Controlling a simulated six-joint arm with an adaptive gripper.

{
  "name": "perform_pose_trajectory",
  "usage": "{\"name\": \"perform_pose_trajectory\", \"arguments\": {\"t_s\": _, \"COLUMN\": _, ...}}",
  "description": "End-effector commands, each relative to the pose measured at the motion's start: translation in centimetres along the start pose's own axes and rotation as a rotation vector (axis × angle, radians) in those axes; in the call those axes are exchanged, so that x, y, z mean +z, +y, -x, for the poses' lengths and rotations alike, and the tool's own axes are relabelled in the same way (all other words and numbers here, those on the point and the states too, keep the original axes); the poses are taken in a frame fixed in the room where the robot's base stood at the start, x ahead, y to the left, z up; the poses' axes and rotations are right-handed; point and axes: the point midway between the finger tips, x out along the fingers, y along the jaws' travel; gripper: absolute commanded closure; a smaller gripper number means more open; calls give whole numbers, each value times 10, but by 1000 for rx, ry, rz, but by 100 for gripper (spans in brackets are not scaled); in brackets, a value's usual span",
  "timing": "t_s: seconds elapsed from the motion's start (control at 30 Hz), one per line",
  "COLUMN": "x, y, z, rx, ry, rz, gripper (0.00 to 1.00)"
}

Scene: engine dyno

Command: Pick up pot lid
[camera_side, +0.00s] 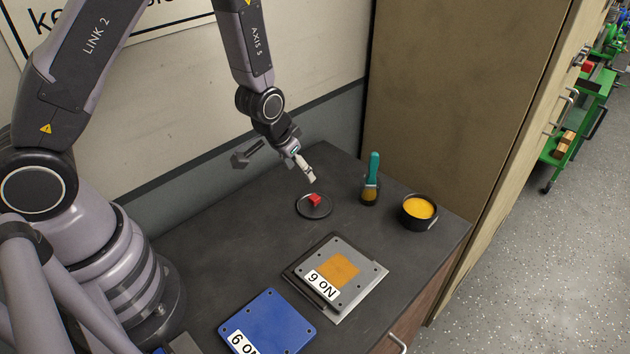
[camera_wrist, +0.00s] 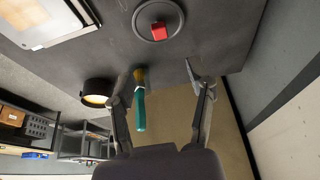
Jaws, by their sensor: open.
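The pot lid (camera_side: 322,210) is a flat dark disc with a red block-shaped knob (camera_side: 314,200). It lies on the dark worktop near the back, and it also shows at the top of the wrist view (camera_wrist: 149,31) with its knob (camera_wrist: 158,30). My gripper (camera_side: 307,173) is in the air above and just behind the lid in the side view, apart from it. In the wrist view my gripper (camera_wrist: 157,74) has its two fingers spread with nothing held between them. The lid is beyond the fingertips there.
A brush with a teal handle (camera_side: 373,170) stands right of the lid. A black pot with yellow-orange contents (camera_side: 419,209) is farther right. A grey plate (camera_side: 367,274) with an orange patch and a blue plate (camera_side: 270,325) lie toward the front. A wall is behind.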

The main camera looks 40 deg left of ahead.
Motion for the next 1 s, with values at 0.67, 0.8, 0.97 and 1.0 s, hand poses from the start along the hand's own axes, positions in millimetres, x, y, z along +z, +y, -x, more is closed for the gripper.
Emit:
{"name": "perform_pose_trajectory", "arguments": {"t_s": 0.67, "x": 2, "y": -1, "z": -99, "rx": 0, "ry": -3, "rz": 1, "gripper": 46}}
{"name": "perform_pose_trajectory", "arguments": {"t_s": 0.8, "x": 1, "y": 0, "z": -117, "rx": 1, "ry": -2, "rz": 0, "gripper": 46}}
{"name": "perform_pose_trajectory", "arguments": {"t_s": 0.97, "x": 1, "y": 0, "z": -123, "rx": 2, "ry": 0, "rz": 0, "gripper": 46}}
{"name": "perform_pose_trajectory", "arguments": {"t_s": 1.0, "x": 0, "y": 0, "z": -123, "rx": 2, "ry": 0, "rz": 1, "gripper": 46}}
